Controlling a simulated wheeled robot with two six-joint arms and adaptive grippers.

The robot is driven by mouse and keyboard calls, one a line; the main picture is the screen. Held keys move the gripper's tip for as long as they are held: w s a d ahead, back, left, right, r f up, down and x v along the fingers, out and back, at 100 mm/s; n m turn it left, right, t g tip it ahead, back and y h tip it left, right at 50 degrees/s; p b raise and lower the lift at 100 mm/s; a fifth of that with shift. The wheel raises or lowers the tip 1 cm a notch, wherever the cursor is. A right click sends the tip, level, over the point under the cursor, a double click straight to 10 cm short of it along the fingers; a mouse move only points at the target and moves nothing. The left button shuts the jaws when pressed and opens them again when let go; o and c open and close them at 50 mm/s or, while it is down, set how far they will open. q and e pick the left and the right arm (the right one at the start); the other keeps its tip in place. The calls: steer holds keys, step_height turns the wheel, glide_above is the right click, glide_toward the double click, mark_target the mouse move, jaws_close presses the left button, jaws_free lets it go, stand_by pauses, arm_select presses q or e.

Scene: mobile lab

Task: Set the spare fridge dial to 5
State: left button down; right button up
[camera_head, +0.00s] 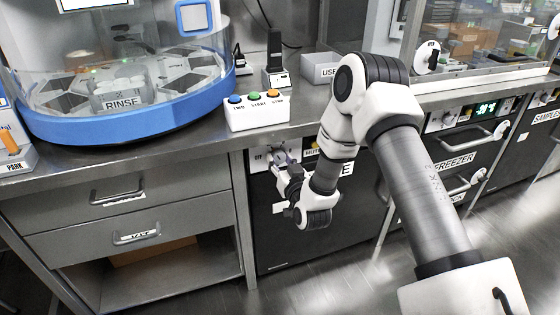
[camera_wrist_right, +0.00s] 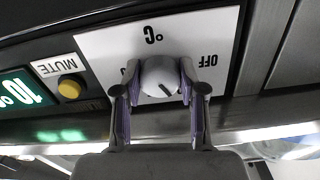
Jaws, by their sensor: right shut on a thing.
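The fridge dial (camera_wrist_right: 160,74) is a round white knob on a white plate (camera_wrist_right: 110,45) marked OFF and °C, seen upside down in the right wrist view. A short dark mark shows on the dial's face, tilted toward the lower right there. The number it points at is hidden by the fingers. My right gripper (camera_wrist_right: 158,92) is shut on the dial, one finger on each side. In the head view my right gripper (camera_head: 281,163) is at the top of the dark fridge front (camera_head: 285,235), whose name label is mostly covered by my arm. My left gripper is not in view.
A lit green display (camera_wrist_right: 22,92) reading 10° and a yellow MUTE button (camera_wrist_right: 69,88) sit beside the dial plate. Above is the steel counter with a button box (camera_head: 256,112) and the RINSE machine (camera_head: 130,120). Drawers (camera_head: 120,195) stand at left, the FREEZER (camera_head: 450,180) at right.

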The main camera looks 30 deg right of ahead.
steer(key=m+b, duration=0.1)
steer(key=m, duration=0.4)
steer(key=shift+b, duration=0.35)
steer(key=m+b, duration=0.2)
steer(key=m, duration=0.4)
steer(key=shift+a+r, duration=0.1)
steer(key=o, duration=1.1)
steer(key=shift+o, duration=0.2)
steer(key=v, duration=1.2)
